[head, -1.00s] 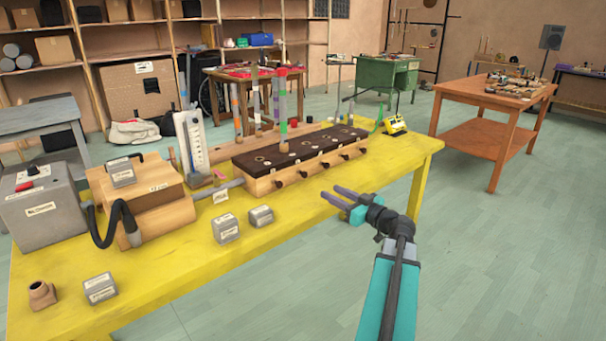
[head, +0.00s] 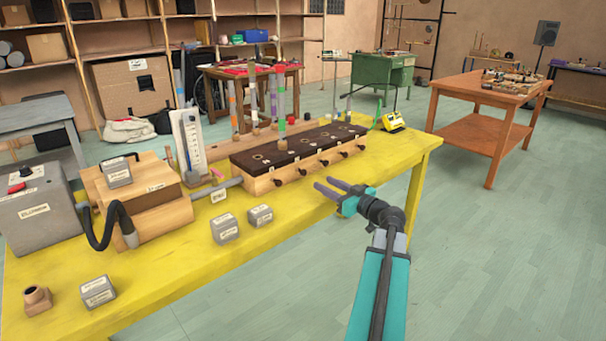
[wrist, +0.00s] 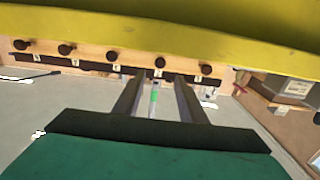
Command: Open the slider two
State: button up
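The wooden wind chest (head: 262,184) with a dark top stands on the yellow bench. A row of several dark slider knobs sticks out of its front, among them a near-left one (head: 279,183), one to its right (head: 302,171) and a middle one (head: 324,162). Small number tags by the knobs are too small to read, so I cannot tell which is slider two. The knobs also show in the wrist view, one of them in the middle (wrist: 111,55). My gripper (head: 324,183) is open and empty, in front of the chest and apart from the knobs.
The yellow bench (head: 170,287) carries small grey blocks (head: 225,229), a wooden bellows box (head: 150,190) with a black hose, and a grey box (head: 40,212).

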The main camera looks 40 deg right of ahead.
aim_at(305, 173)
jog(key=w, duration=1.2)
jog(key=shift+d, duration=0.4)
jog(key=shift+c, duration=0.5)
grip_shut()
